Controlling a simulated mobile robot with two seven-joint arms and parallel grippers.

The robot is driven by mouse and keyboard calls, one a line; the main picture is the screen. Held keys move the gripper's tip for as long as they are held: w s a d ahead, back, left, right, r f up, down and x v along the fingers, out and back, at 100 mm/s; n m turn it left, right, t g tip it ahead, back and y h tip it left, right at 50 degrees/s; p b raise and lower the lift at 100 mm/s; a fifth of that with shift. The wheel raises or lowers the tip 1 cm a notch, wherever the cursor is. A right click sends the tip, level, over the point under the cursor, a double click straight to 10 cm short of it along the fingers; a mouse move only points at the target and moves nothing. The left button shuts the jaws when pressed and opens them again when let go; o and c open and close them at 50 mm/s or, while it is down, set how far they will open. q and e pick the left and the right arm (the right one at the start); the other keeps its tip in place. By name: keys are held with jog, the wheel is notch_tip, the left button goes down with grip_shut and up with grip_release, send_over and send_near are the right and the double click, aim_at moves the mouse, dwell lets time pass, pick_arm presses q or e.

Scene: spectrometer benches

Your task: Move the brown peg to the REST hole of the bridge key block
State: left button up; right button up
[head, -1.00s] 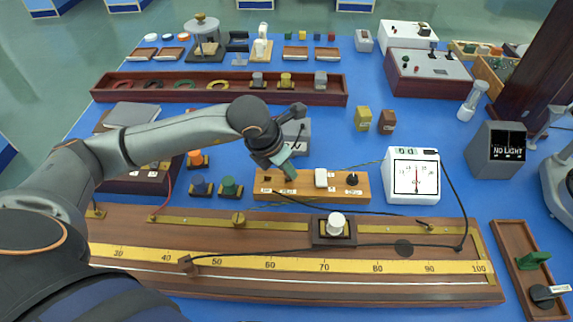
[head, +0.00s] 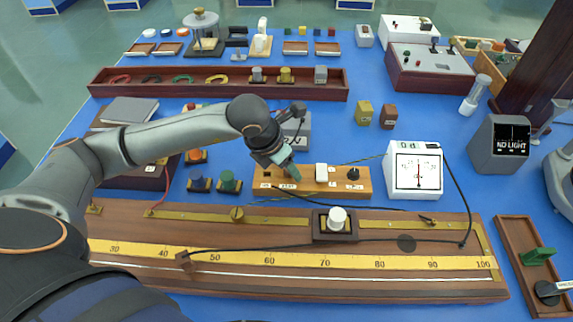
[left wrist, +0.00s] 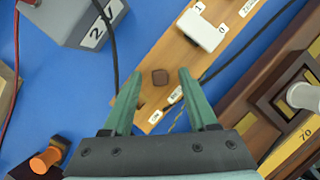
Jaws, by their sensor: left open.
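The bridge key block (head: 330,188) is a long light-wood block in mid-table with a white switch (head: 321,172) and a black knob (head: 352,174). It also shows in the left wrist view (left wrist: 178,55). The small brown peg (left wrist: 160,77) stands on the block near its end labels. My left gripper (left wrist: 159,76) is open, its green fingers on either side of the peg with a gap at each side. The label wording and REST hole are unclear. My right gripper is out of view.
A wooden scale bench (head: 130,275) lies in front of the block, with a black slider (head: 334,228) near it. A white meter (head: 414,170) stands to the right. A grey block (left wrist: 75,20) and thin cables lie close by.

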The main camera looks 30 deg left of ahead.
pick_arm(q)
jog(key=v, duration=1.2)
jog(key=shift+r, duration=0.3)
jog(key=shift+a, duration=0.1)
